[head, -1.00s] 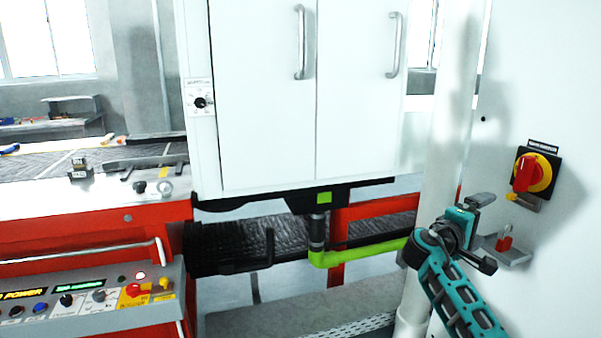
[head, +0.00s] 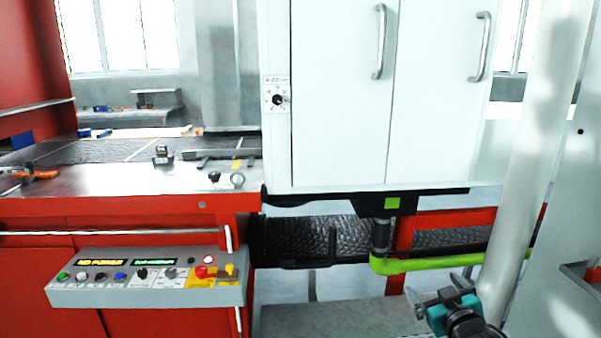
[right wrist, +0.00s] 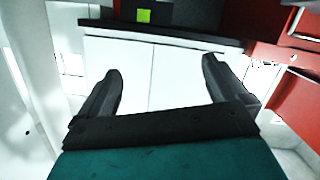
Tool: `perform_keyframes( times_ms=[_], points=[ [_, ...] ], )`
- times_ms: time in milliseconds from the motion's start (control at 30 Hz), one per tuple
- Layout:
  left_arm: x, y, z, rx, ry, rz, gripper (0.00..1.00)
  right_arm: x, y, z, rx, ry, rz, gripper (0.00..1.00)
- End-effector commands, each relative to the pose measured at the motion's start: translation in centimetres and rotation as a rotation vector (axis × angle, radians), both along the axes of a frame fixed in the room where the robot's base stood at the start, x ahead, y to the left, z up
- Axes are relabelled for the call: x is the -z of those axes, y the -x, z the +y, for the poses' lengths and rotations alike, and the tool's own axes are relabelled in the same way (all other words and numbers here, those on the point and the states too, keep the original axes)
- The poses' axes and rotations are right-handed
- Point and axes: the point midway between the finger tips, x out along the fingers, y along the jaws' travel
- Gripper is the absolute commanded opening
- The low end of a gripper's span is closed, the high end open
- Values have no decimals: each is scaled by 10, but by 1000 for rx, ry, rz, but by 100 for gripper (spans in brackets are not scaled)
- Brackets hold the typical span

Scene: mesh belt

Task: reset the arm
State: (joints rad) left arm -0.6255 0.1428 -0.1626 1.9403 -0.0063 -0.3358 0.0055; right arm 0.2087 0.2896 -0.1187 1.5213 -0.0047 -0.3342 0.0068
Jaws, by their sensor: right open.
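My right gripper (head: 440,297) shows low at the right of the head view, in front of the pale vertical post. It is teal and dark grey. In the right wrist view its two dark fingers (right wrist: 160,88) stand wide apart with nothing between them. The white cabinet shows beyond the fingers, and the gripper does not touch it. My left gripper is in neither view.
A white two-door cabinet (head: 345,95) stands over a black mesh belt (head: 340,238). A lime-green pipe (head: 430,262) runs below it near my right gripper. A pale post (head: 530,150) stands at the right. A control panel (head: 150,280) is on the red machine at left.

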Motion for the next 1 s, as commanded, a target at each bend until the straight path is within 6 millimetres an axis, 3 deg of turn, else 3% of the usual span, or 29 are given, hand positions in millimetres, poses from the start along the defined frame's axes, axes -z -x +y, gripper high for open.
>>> perform_keyframes(
  times_ms=[33,200,333,500,600,700,933,1000],
  points=[
    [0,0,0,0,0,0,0,27,23,12,-16,-14,44,100],
    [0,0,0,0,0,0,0,94,105,50,-60,-72,172,100],
    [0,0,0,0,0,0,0,130,173,75,-81,-124,269,100],
    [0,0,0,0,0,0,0,154,248,98,-89,-185,371,100],
    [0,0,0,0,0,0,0,159,275,105,-89,-207,407,100],
    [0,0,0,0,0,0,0,161,290,109,-87,-220,428,100],
    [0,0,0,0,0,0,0,161,295,111,-87,-224,434,100],
    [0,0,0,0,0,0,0,162,295,111,-87,-224,434,95]
  ],
)
